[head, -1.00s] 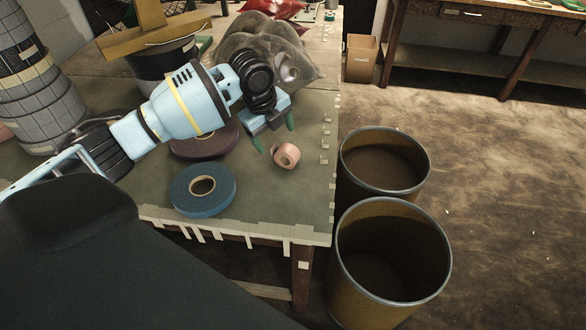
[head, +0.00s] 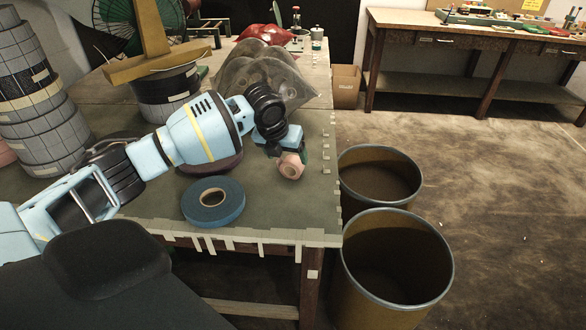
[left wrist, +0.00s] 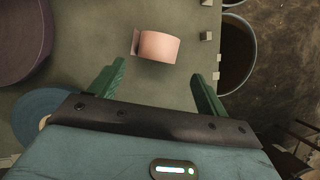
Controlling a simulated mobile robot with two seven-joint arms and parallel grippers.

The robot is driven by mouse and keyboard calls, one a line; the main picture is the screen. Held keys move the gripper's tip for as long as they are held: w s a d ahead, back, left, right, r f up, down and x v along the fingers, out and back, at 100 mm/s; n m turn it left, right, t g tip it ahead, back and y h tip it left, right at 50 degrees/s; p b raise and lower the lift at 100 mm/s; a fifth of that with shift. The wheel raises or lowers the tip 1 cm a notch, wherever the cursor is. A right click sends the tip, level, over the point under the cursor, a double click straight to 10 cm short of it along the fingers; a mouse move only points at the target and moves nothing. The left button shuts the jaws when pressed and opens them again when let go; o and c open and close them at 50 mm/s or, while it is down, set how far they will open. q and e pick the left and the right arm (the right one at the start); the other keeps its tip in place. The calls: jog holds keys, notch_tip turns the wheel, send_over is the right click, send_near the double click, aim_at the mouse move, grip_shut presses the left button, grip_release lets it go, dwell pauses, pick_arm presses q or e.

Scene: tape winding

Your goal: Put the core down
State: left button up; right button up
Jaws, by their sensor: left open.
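The core, a small pinkish roll (head: 291,165), lies on its side on the table near the right edge. In the left wrist view the core (left wrist: 160,47) shows just beyond my open fingertips, roughly centred, with a loose flap at its left. My left gripper (left wrist: 158,72) is open, with green fingers apart and nothing between them. In the head view my left gripper (head: 287,152) is right beside the core and partly hidden by its own wrist. My right gripper is not in view.
A blue tape roll (head: 213,202) lies near the front table edge, and a dark maroon roll (head: 212,166) is partly behind my left arm. Two brown bins (head: 395,258) stand right of the table. Bagged rolls (head: 262,75) sit farther back. Tape tabs line the table edges.

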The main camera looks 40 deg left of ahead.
aim_at(290, 161)
pick_arm(q)
jog(key=shift+a+b+x, duration=0.15)
jog(key=shift+b+x, duration=0.05)
jog(key=shift+x, duration=1.55)
jog(key=shift+a+b+x, duration=0.15)
jog(key=shift+x, duration=1.65)
jog(key=shift+w, duration=0.1)
jog(key=shift+r, duration=0.1)
jog(key=c, duration=1.2)
jog(key=shift+o, duration=0.2)
jog(key=shift+r, duration=0.75)
notch_tip(290, 161, up, 2)
jog(key=shift+d+r, duration=0.1)
jog(key=s+d, duration=0.3)
jog(key=d, duration=0.1)
jog(key=s+d+r, duration=0.1)
jog(key=s+d, duration=0.2)
jog(key=d, duration=0.1)
jog(key=s+d+p, duration=0.1)
jog(key=s+d, duration=0.2)
jog(key=d, duration=0.1)
jog(key=shift+s+d+r, duration=0.15)
jog(key=shift+s+d, duration=0.05)
jog(key=shift+d, duration=0.2)
